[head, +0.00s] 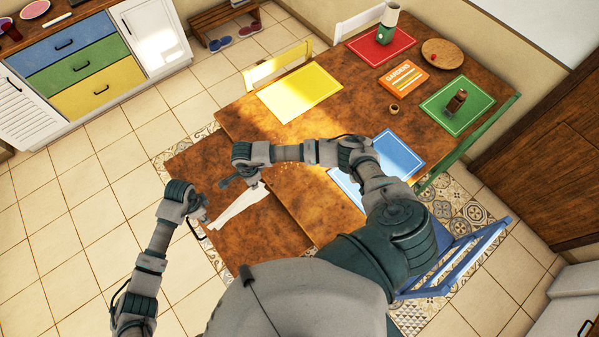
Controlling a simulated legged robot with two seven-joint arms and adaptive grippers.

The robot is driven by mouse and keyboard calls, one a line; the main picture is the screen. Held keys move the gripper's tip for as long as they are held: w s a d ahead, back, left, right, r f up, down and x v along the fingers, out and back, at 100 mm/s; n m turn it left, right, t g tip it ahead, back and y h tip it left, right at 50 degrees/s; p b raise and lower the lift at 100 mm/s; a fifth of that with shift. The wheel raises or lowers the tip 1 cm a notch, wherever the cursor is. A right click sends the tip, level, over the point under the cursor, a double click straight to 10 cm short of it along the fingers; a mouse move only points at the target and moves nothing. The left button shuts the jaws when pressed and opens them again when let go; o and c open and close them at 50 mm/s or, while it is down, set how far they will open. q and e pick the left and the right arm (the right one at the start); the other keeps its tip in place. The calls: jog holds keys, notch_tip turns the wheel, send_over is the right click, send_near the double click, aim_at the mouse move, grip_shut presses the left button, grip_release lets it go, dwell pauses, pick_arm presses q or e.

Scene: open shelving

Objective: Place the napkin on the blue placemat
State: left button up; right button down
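The white napkin (238,207) lies in a narrow, crumpled strip on the brown wooden surface at the near left end of the table. The blue placemat (402,155) lies on the table to the right of it, partly hidden behind my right arm. My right gripper (240,184) points down at the upper end of the napkin. Whether its fingers are closed on the cloth cannot be made out. My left gripper (205,218) is left of the napkin, beside the table edge, with its fingers apart and nothing seen between them.
The table also bears a yellow placemat (300,92), a red placemat (381,47) with a green-and-white item, a green placemat (470,115) with a brown item, an orange book (403,77) and a wooden plate (442,53). A blue chair (462,258) stands at the near right.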

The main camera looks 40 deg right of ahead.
pick_arm(q)
jog(key=o, duration=0.6)
jog(key=shift+o, duration=0.2)
jog(key=o, duration=0.7)
jog(key=shift+r, duration=2.75)
notch_tip(320, 180, up, 12)
